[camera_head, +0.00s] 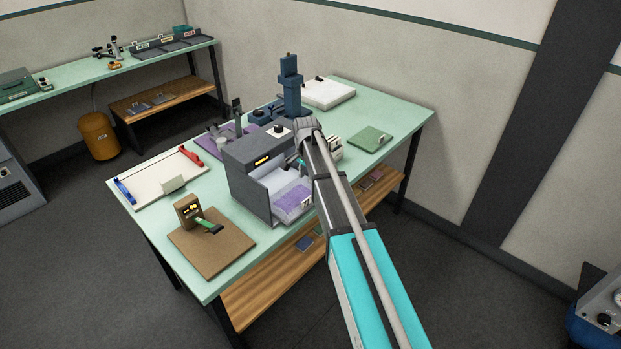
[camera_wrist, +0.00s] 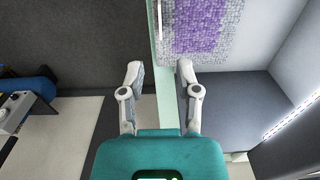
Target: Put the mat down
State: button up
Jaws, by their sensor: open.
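A mat (camera_wrist: 205,28) with purple and pale grey tufts lies inside the open-fronted grey box (camera_head: 247,165). In the head view the mat (camera_head: 293,198) lies flat on the box floor, partly hidden by my arm. My gripper (camera_wrist: 160,72) is open in the wrist view, with nothing between its fingers. Its right fingertip appears near the mat's lower edge; I cannot tell whether they touch. The left fingertip shows over the dark floor beyond the table edge. In the head view the gripper is mostly hidden behind my arm.
The box stands on a green table (camera_head: 215,262). Around it are a brown board (camera_head: 215,255) with a small device, a white tray (camera_head: 150,188), a green pad (camera_head: 371,138), a blue upright machine (camera_head: 291,85) and a white slab (camera_head: 328,93). A wooden shelf (camera_head: 262,293) lies below.

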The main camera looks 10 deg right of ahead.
jog(key=s+n, duration=1)
jog(key=s, duration=1.8)
jog(key=shift+s+d+n, duration=0.3)
jog(key=shift+d+n, duration=0.1)
